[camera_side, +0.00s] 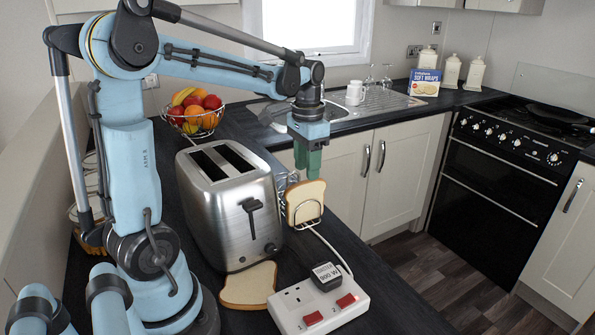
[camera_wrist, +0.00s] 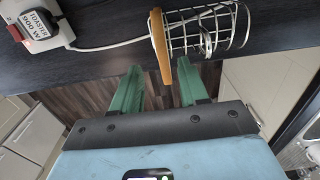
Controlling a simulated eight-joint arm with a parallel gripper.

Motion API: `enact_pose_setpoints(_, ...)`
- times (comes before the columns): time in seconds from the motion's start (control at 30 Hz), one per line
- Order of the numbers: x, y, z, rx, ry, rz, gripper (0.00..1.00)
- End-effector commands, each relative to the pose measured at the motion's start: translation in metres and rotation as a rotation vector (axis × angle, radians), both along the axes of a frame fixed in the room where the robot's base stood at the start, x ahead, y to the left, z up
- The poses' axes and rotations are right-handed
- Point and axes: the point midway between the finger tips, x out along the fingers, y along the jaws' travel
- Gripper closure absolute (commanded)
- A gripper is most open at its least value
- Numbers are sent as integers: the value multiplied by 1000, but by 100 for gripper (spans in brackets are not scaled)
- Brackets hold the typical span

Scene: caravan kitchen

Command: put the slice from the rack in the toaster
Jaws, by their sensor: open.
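A slice of bread (camera_side: 304,205) stands upright at the near end of the wire rack (camera_side: 309,212), to the right of the toaster; the wrist view shows the slice edge-on (camera_wrist: 161,47) in the rack (camera_wrist: 228,42). My gripper (camera_side: 307,168) points down with its green fingers open and empty, just above the slice in the side view. In the wrist view the fingers (camera_wrist: 160,68) are spread, with the slice's edge appearing between and beyond their tips. The steel toaster (camera_side: 232,205) has two dark slots on top; no bread shows in them.
Another slice (camera_side: 248,286) lies flat on the dark counter in front of the toaster. A white socket block (camera_side: 318,304) with a plug (camera_side: 326,276) and cable sits at the front right. A fruit basket (camera_side: 196,121) stands behind the toaster. The counter's edge runs close beside the rack.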

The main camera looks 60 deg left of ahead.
Motion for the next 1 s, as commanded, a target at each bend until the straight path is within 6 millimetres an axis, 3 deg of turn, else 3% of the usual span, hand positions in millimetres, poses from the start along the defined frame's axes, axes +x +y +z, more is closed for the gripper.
enact_pose_setpoints(0.23,0,1,-14,0,0,0,56)
enact_pose_setpoints(0.53,1,4,-51,0,-1,0,56)
enact_pose_setpoints(0.87,0,4,-57,0,-1,0,56)
enact_pose_setpoints(1.0,0,4,-57,0,-1,0,73)
